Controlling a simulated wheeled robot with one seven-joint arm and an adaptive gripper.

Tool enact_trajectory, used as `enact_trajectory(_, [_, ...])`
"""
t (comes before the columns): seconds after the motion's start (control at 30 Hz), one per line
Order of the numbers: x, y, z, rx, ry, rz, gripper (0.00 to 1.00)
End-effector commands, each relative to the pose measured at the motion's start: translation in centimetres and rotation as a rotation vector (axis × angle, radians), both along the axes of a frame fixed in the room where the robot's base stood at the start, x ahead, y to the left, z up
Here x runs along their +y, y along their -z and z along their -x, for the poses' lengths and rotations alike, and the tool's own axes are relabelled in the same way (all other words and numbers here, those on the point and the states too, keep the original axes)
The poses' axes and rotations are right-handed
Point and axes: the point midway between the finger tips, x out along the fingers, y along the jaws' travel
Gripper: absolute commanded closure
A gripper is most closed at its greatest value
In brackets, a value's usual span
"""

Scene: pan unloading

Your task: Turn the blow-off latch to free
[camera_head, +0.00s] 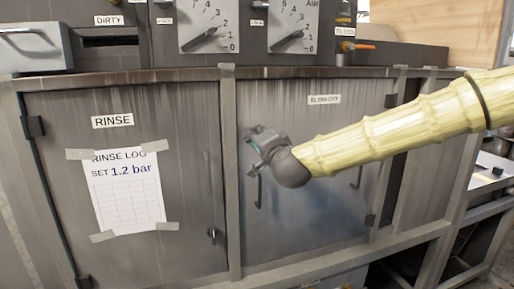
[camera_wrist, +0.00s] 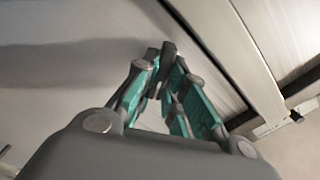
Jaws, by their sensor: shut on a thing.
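The blow-off door (camera_head: 310,215) is the grey right-hand panel with a "BLOWOFF" label (camera_head: 325,99). My gripper (camera_head: 254,146) is at the left edge of this door, below and left of the label. In the wrist view my gripper (camera_wrist: 166,55) has its teal-sided fingers closed together at the door's edge. They are shut on a small dark piece (camera_wrist: 168,48), which appears to be the blow-off latch. The fingers hide most of it, so its angle cannot be read.
The rinse door (camera_head: 60,200) at left carries a taped rinse log (camera_head: 124,190) and its own dark latch (camera_head: 212,233). A dark bar handle (camera_head: 259,189) hangs just below my gripper. Two dials (camera_head: 208,25) sit above. A frame post (camera_head: 229,180) stands close at left.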

Motion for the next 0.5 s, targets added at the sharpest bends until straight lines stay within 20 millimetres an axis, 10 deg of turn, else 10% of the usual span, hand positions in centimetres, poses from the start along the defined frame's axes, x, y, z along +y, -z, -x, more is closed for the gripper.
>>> enact_trajectory(0.5, [-0.19,0.52,-0.09,0.118,0.003,-0.367,1.00])
